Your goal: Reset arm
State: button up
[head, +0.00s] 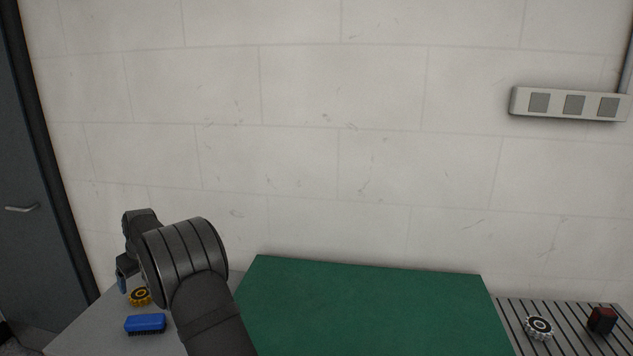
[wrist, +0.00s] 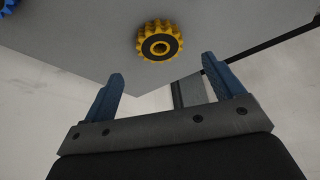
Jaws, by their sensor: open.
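My gripper (wrist: 162,85) is open, with two blue fingers spread apart and nothing between them in the wrist view. In the head view my gripper (head: 122,278) is at the left, mostly hidden behind my own wrist. A yellow toothed sprocket (head: 139,296) with a dark ring lies on the grey surface (head: 85,335) at the left, close by my gripper in the picture. The sprocket also shows in the wrist view (wrist: 160,41), beyond the fingertips and apart from them.
A green mat (head: 365,310) in the middle is bare where visible. A ribbed grey surface (head: 570,340) at the right bears a white-and-black sprocket (head: 538,327) and a red-and-black block (head: 602,320). A wall stands behind.

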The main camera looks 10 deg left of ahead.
aim_at(141, 293)
jog(key=x, duration=0.7)
notch_tip(141, 293, up, 3)
jog(key=shift+f, duration=0.2)
jog(key=shift+r, duration=0.75)
